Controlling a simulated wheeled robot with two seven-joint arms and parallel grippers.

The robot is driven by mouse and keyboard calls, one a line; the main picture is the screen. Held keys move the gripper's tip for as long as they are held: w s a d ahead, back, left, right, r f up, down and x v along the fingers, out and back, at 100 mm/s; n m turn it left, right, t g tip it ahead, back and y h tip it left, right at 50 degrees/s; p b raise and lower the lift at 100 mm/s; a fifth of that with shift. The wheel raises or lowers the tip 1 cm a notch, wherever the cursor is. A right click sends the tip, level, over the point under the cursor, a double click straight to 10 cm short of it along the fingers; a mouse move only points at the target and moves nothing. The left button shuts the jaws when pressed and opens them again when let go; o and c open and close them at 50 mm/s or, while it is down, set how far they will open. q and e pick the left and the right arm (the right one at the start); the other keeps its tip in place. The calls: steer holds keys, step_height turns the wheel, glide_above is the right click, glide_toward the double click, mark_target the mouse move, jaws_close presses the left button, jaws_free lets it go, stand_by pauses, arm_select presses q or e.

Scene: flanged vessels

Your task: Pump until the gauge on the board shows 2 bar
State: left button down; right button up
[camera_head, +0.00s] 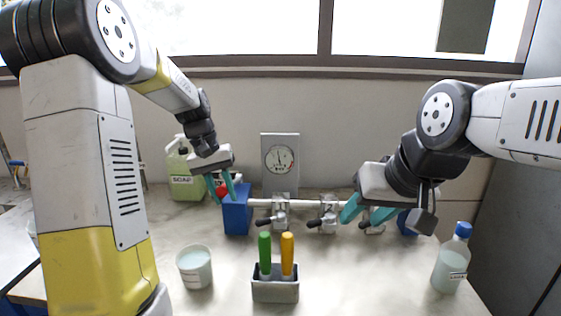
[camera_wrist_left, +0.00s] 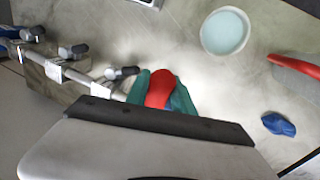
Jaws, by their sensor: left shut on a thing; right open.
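The gauge (camera_head: 278,158) is a round white dial on a grey board (camera_head: 281,185) behind the pipe. Its needle points roughly upward; the numbers are too small to read. A blue box (camera_head: 237,214) with a red knob (camera_head: 221,191) stands at the pipe's left end. My left gripper (camera_head: 222,188) is shut on the red knob, which also shows between the teal fingers in the left wrist view (camera_wrist_left: 160,90). My right gripper (camera_head: 365,214) is open at the right part of the pipe, and its fingers partly hide a valve there.
A pipe (camera_head: 300,203) with several black-handled valves runs across the bench. A holder (camera_head: 275,290) with green and yellow handles and a cup (camera_head: 195,268) stand in front. A soap bottle (camera_head: 186,178) is behind left, a blue-capped bottle (camera_head: 451,262) at right.

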arm_select(q)
steer(key=shift+w+a+r, duration=0.15)
steer(key=shift+w+r, duration=0.15)
steer(key=shift+r, duration=0.45)
steer(key=shift+w+a+r, duration=0.15)
steer(key=shift+w+r, duration=0.15)
steer(key=shift+r, duration=0.55)
step_height(320, 180, down, 10)
steer(key=s, duration=0.2)
steer(key=shift+f, duration=0.2)
steer(key=r, duration=0.3)
steer(key=w+r, duration=0.1)
steer(key=r, duration=0.2)
steer(key=w+r, duration=0.1)
steer(key=r, duration=0.3)
steer(key=shift+r, duration=0.1)
steer(key=c, duration=1.1)
jaws_free()
steer(key=shift+a, duration=0.1)
steer(key=shift+c, duration=0.2)
steer(key=shift+o, duration=0.2)
